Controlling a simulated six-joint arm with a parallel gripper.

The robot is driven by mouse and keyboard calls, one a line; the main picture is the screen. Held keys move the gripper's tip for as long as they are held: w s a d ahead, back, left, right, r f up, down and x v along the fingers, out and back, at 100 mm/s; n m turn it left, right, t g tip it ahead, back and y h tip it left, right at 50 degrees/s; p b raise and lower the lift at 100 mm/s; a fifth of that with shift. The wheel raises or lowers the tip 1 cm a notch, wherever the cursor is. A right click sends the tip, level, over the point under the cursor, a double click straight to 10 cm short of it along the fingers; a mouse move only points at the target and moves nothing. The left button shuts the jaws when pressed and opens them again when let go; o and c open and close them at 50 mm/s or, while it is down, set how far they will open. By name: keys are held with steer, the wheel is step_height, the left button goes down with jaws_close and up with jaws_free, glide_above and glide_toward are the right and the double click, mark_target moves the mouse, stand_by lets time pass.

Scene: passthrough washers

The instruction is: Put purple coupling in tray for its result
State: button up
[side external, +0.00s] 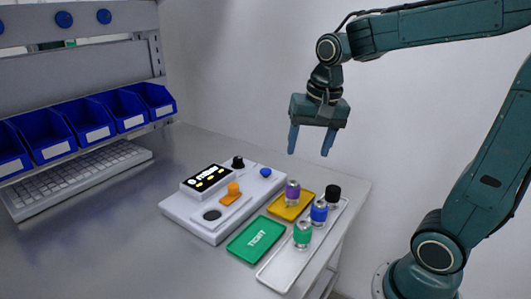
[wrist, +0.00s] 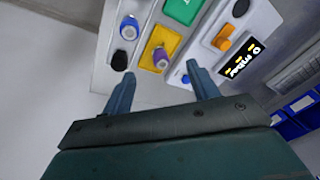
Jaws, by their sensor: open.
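The purple coupling (side external: 292,194), a purple and silver cylinder, stands on the yellow tray (side external: 279,210). In the wrist view the purple coupling (wrist: 160,57) lies over the yellow tray (wrist: 167,36), beyond my fingertips. The green tray (side external: 250,245) is beside the yellow one, with a word on it that looks like "TIGHT". My gripper (side external: 309,152) is open and empty, pointing down well above the trays. In the wrist view its fingers (wrist: 160,80) are spread apart with nothing between them. Any word on the yellow tray is not readable.
A long silver tray (side external: 277,272) on the right holds a green coupling (side external: 302,235), a blue coupling (side external: 319,211) and a black-topped one (side external: 333,193). A white tester (side external: 190,208) with a lit display and an orange part stands left. Blue bins (side external: 90,117) and a keyboard (side external: 75,182) are farther left.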

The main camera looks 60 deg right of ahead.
steer(key=s+a+n+t, duration=0.3)
steer(key=s+a+n, duration=0.2)
steer(key=s+n, duration=0.5)
steer(key=shift+s+a+r, duration=0.25)
steer(key=shift+s, duration=0.25)
